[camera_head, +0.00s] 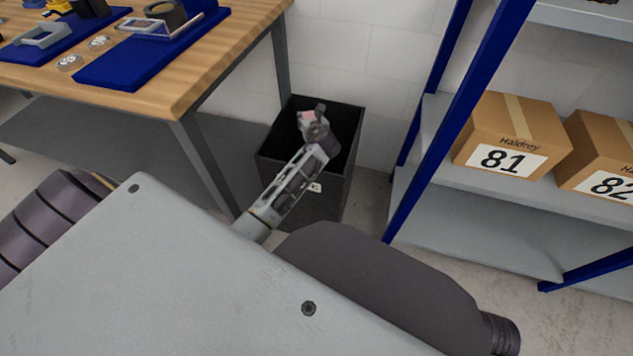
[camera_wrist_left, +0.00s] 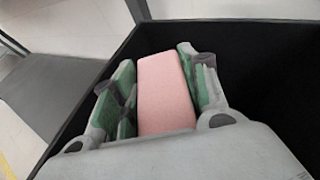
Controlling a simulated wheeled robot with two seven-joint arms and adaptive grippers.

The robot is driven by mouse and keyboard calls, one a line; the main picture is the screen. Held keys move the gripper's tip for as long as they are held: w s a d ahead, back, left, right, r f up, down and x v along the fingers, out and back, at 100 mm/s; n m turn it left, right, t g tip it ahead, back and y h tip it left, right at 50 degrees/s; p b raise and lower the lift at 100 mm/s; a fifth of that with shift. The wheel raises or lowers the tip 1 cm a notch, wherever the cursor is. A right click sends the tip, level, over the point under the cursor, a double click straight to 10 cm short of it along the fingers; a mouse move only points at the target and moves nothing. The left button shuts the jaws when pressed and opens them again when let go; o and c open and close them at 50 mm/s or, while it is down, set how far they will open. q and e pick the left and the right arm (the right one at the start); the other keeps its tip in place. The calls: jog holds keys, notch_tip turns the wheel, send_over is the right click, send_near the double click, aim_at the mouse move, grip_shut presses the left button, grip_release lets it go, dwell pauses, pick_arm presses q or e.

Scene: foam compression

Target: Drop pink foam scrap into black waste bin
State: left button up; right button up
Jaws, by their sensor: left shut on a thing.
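The pink foam scrap (camera_wrist_left: 164,92) is a pale pink block between the fingers of my left gripper (camera_wrist_left: 160,85). The gripper is shut on it. In the head view the left gripper (camera_head: 314,117) is over the open top of the black waste bin (camera_head: 345,148), and a small patch of the pink foam (camera_head: 307,115) shows at its tip. In the left wrist view the bin's dark inside (camera_wrist_left: 265,75) lies around and below the foam. My right gripper is not in view.
A wooden workbench (camera_head: 215,70) with blue mats and parts stands left of the bin. A shelf rack with blue posts (camera_head: 425,130) and cardboard boxes (camera_head: 512,135) stands to the right. A grey lower shelf (camera_head: 120,140) runs under the bench.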

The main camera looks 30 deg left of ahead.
pick_arm(q)
jog(key=shift+f, duration=0.1)
dwell(0.3)
jog(key=o, duration=0.8)
jog(key=shift+o, duration=0.2)
jog(key=shift+s+d, duration=0.1)
jog(key=v, duration=1.1)
jog(key=shift+s+d, duration=0.2)
jog(key=shift+s, duration=0.05)
dwell(0.6)
